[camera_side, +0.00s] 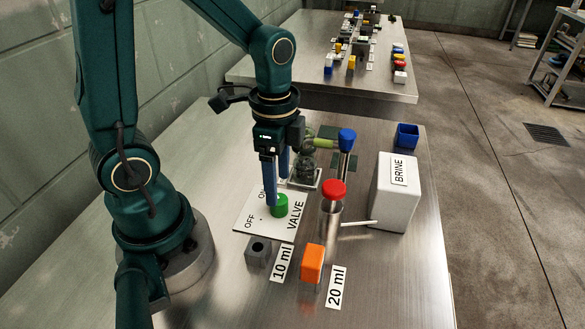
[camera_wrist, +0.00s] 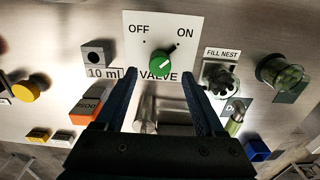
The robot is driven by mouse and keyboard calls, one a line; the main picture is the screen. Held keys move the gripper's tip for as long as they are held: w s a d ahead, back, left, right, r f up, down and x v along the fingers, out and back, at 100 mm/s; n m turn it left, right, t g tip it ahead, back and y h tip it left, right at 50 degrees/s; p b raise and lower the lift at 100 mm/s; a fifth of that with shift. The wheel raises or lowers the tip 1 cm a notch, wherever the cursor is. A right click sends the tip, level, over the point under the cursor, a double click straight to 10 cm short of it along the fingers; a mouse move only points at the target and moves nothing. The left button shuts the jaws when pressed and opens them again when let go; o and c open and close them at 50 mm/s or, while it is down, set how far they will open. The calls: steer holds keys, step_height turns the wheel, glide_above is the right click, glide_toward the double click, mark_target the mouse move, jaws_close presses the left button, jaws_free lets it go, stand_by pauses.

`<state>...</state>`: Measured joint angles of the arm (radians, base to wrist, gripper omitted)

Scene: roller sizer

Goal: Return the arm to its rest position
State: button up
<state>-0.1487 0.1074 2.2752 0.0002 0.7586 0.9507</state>
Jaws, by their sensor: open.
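My gripper (camera_side: 277,190) points down over the valve plate (camera_side: 255,222), with its two blue fingers apart and nothing between them. In the side view, the green knob (camera_side: 279,207) is close by the fingertips; whether they touch cannot be told. In the wrist view, my gripper (camera_wrist: 162,76) shows two spread dark fingers, and the green knob (camera_wrist: 159,60) lies ahead of the gap between the tips. My arm is bent and reaches out over the table.
A red-capped cylinder (camera_side: 334,190), a white BRINE box (camera_side: 397,205) and a blue-topped post (camera_side: 347,140) stand right of my gripper. A grey holed block (camera_side: 258,250) and orange block (camera_side: 312,262) are in front. A blue bin (camera_side: 407,135) is at the back right.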

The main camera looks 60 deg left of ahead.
steer(key=shift+w+r, duration=0.15)
steer(key=s+d+r+n+t, duration=0.3)
steer(key=s+r+n+t, duration=0.1)
steer(key=r+n, duration=0.5)
steer(key=shift+s+r+t, duration=0.2)
steer(key=shift+s+t, duration=0.1)
steer(key=shift+t, duration=0.5)
